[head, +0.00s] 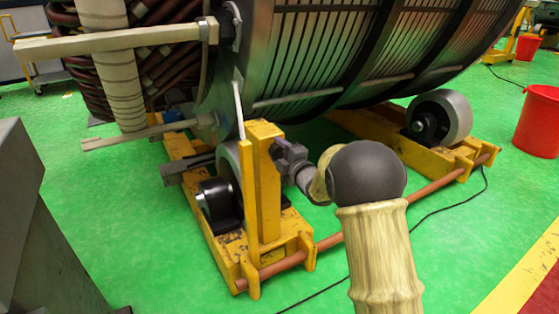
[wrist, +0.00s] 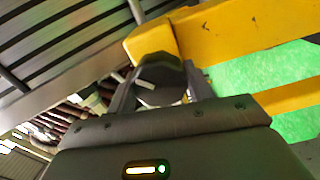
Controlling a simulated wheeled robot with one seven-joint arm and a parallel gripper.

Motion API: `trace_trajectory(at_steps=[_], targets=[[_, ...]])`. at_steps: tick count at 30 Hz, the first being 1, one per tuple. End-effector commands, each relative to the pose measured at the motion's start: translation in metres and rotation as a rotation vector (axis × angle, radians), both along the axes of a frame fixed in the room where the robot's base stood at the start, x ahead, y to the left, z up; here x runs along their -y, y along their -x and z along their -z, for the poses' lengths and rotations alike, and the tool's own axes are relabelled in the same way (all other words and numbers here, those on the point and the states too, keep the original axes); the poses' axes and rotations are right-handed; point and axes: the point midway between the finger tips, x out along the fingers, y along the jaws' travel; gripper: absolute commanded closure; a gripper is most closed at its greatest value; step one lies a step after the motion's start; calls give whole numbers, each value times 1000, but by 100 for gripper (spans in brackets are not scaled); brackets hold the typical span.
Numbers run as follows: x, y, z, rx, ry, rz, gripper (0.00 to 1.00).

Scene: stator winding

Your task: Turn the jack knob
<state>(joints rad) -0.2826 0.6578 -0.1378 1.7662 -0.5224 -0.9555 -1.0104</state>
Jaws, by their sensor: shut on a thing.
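The jack is a yellow upright post (head: 266,190) on the roller stand, under the large stator (head: 330,50). My gripper (head: 284,150) reaches the post's right side near its top in the head view. In the wrist view, my gripper (wrist: 160,72) has its two dark fingers on either side of a dark grey rounded knob (wrist: 160,96), against the yellow jack post (wrist: 151,45). The fingers are shut on the knob. In the head view the knob is hard to tell apart from the fingers, and my forearm covers part of the area.
A yellow roller frame (head: 435,158) with a grey roller (head: 440,118) stands right of the jack, joined by a copper-coloured bar (head: 350,232). A black cable (head: 440,212) lies on the green floor. A red bucket (head: 538,122) stands at the right. Open floor lies in front.

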Motion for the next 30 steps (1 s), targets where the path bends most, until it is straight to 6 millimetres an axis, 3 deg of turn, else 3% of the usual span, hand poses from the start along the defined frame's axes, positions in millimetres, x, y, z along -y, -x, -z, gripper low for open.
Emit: trace_trajectory(at_steps=[1, 18, 30], targets=[[1, 0, 8, 21, 41, 3, 71], [2, 0, 8, 320, 483, 3, 71], [3, -1, 5, 445, 670, 3, 71]])
